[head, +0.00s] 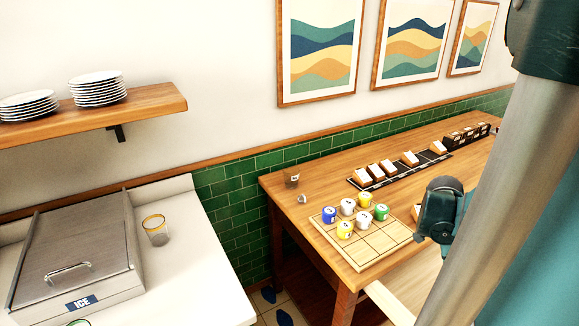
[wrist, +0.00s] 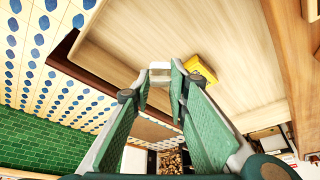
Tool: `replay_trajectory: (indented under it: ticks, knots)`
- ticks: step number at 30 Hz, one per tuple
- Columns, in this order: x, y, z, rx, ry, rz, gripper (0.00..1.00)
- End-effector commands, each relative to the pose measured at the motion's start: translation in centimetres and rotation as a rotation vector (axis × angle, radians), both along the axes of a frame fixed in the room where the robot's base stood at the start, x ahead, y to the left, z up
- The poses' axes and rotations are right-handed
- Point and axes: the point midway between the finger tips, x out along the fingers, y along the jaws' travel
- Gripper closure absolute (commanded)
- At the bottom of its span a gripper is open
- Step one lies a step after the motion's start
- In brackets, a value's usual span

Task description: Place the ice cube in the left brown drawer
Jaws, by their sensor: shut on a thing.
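In the wrist view, my gripper (wrist: 160,82) has its two green fingers closed on a small pale, clear-looking block, the ice cube (wrist: 160,68). Behind it is a broad light-wood surface with a dark brown edge (wrist: 66,46), which looks like the inside of an open drawer (wrist: 130,35). The cube's height above that surface is hard to tell. In the head view, a pale drawer edge (head: 388,300) juts out below the front of the wooden table; my arm hides much of it, and my fingers and the cube are not visible there.
A yellow object (wrist: 201,70) lies on the light wood, just right of my fingertips. On the table, a grid board (head: 365,255) holds several coloured cups, with a black strip of cards (head: 405,168) behind. A steel ice bin (head: 75,255) and a glass (head: 155,230) stand left.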

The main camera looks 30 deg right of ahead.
Motion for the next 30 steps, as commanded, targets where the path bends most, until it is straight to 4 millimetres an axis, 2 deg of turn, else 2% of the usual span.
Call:
replay_trajectory:
  ticks: [6,15,22,30]
  knots:
    - [0.1,-0.1,-3.8,0.0,0.0,0.0,0.89]
    - [0.1,-0.1,-8.3,0.0,0.0,0.0,0.89]
    - [0.1,-0.1,-10.3,0.0,0.0,0.0,0.89]
    - [0.1,-0.1,-11.0,0.0,0.0,0.0,0.89]
